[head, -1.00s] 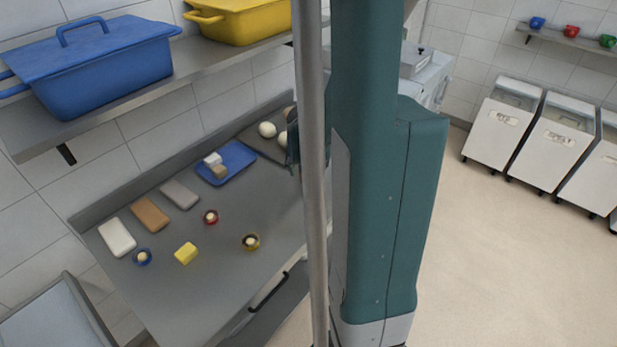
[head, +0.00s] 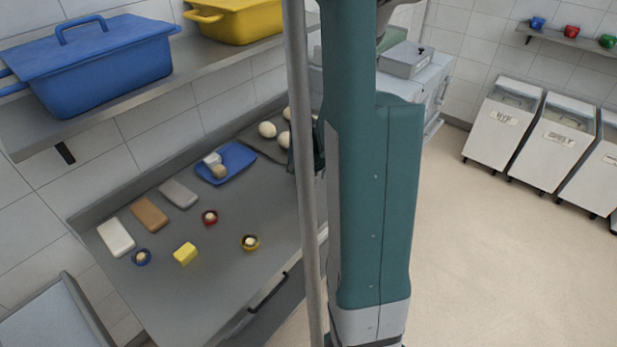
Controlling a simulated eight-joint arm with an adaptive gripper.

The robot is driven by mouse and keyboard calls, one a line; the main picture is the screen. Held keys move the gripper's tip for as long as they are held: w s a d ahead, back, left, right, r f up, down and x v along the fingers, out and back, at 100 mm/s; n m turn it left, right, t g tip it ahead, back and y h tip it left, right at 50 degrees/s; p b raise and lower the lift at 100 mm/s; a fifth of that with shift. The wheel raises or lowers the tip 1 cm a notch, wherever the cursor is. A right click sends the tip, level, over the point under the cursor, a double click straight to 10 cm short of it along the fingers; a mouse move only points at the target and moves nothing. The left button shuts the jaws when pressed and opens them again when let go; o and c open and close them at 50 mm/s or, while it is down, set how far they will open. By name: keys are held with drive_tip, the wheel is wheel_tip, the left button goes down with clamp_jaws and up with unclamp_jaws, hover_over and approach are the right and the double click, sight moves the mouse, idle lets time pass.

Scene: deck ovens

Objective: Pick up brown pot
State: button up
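I see no brown pot in the head view. Two other lidded or handled vessels stand on the wall shelf: a blue pot with its lid (head: 105,75) at the upper left, and a yellow pot (head: 240,20) to its right, cut off by the top edge. My gripper cannot be made out; my teal arm and a grey pole fill the middle of the view and hide what is behind them.
The steel counter (head: 225,290) holds a blue tray (head: 238,158), a yellow block (head: 185,253), several small bowls and slabs, and dough balls (head: 267,129) on a dark tray. White bins (head: 500,125) stand at right. The floor (head: 480,260) between is clear.

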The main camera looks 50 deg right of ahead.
idle(0.3)
drive_tip(key=c, duration=1.1)
drive_tip(key=shift+r+p, duration=0.65)
drive_tip(key=shift+r, duration=4.35)
